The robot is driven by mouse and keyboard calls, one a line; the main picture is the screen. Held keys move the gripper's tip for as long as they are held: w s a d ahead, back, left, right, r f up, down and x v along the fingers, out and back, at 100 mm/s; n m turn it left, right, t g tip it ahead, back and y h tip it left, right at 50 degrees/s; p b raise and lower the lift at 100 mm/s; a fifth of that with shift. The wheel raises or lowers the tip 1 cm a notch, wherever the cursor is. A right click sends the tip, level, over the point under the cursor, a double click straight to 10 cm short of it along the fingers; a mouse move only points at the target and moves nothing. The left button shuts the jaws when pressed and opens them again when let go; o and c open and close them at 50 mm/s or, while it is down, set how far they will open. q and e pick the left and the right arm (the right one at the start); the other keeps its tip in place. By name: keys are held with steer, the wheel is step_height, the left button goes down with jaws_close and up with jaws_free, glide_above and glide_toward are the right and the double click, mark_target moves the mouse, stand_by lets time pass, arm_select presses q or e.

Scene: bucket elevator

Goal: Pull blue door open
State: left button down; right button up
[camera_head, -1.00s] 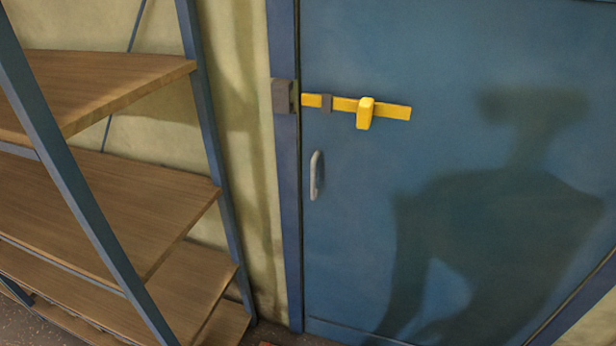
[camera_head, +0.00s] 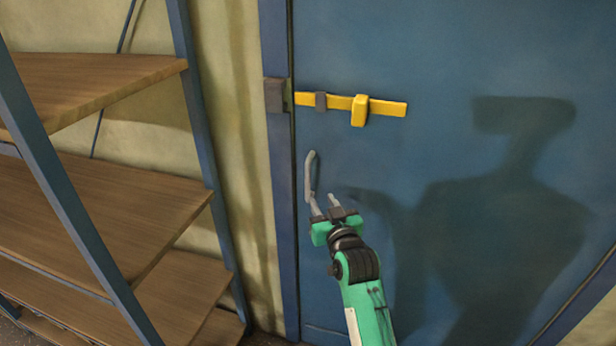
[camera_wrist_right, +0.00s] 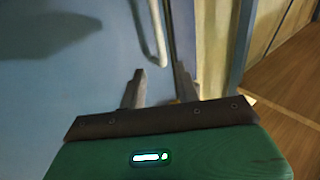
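The blue door (camera_head: 440,60) fills the right of the head view and looks shut in its frame. Its grey bar handle (camera_head: 310,172) is upright near the door's left edge; it also shows in the right wrist view (camera_wrist_right: 155,38). A yellow latch bar (camera_head: 388,107) lies across the door above the handle; I cannot tell whether its left end enters the grey keeper (camera_head: 276,95) on the frame. My right gripper (camera_head: 323,203) is open at the handle's lower end. In the wrist view its fingertips (camera_wrist_right: 159,80) are apart, with the handle just beyond them. Contact is unclear. My left gripper is out of view.
A shelf rack (camera_head: 110,195) with wooden boards and blue posts stands at the left, close to the door frame (camera_head: 278,200). A strip of pale wall (camera_head: 230,130) lies between them. The shelves in view are empty.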

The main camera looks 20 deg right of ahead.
mark_target(309, 177)
steer(key=w+p, duration=0.2)
steer(key=w, duration=1.1)
steer(key=shift+f+p, duration=0.1)
steer(key=shift+p, duration=0.25)
steer(key=shift+c, duration=0.4)
jaws_close()
